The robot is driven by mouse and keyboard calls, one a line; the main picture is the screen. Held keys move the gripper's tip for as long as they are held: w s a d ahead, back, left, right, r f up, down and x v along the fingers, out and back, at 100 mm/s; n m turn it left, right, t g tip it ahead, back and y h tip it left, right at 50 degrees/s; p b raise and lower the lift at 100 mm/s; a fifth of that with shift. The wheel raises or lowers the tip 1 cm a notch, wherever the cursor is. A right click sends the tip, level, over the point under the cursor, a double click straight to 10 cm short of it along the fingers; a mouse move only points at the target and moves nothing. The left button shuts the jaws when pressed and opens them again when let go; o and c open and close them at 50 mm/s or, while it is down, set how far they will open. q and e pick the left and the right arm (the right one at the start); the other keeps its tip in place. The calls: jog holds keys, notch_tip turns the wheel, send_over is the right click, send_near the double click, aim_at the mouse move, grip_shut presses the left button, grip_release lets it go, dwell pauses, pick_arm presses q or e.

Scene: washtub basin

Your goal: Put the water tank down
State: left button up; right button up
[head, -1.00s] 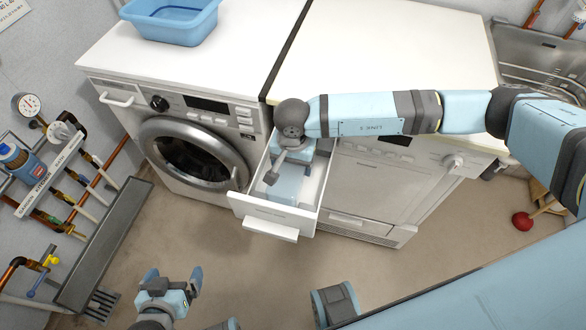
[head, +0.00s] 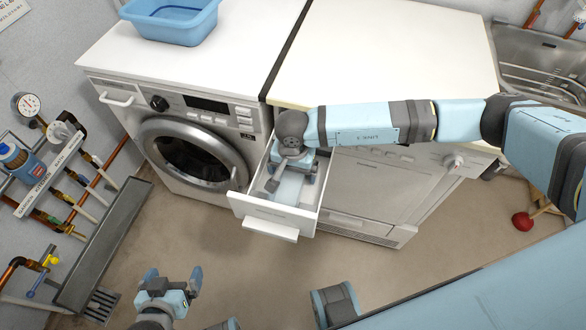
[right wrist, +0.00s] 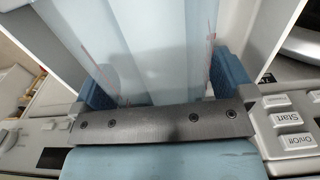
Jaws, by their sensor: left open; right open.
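The water tank (head: 289,188) is a pale blue, see-through box lying in the pulled-out white drawer (head: 265,211) between the two machines. My right gripper (head: 288,175) is over the drawer's back part, open, with a finger at either side of the tank. In the right wrist view the tank (right wrist: 160,50) runs away between the two blue finger pads; whether they touch it I cannot tell. The gripper hides the tank's rear end. My left gripper (head: 178,283) is open and empty, low over the floor at the bottom left.
A washing machine (head: 185,150) stands left of the drawer and a second white machine (head: 385,195) right of it. A blue basin (head: 172,25) sits on the left worktop. The right worktop (head: 400,50) is bare. Pipes line the left wall; a plunger (head: 522,221) lies at right.

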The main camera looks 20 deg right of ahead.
notch_tip(320, 180, up, 12)
jog(key=shift+r, duration=0.1)
dwell(0.7)
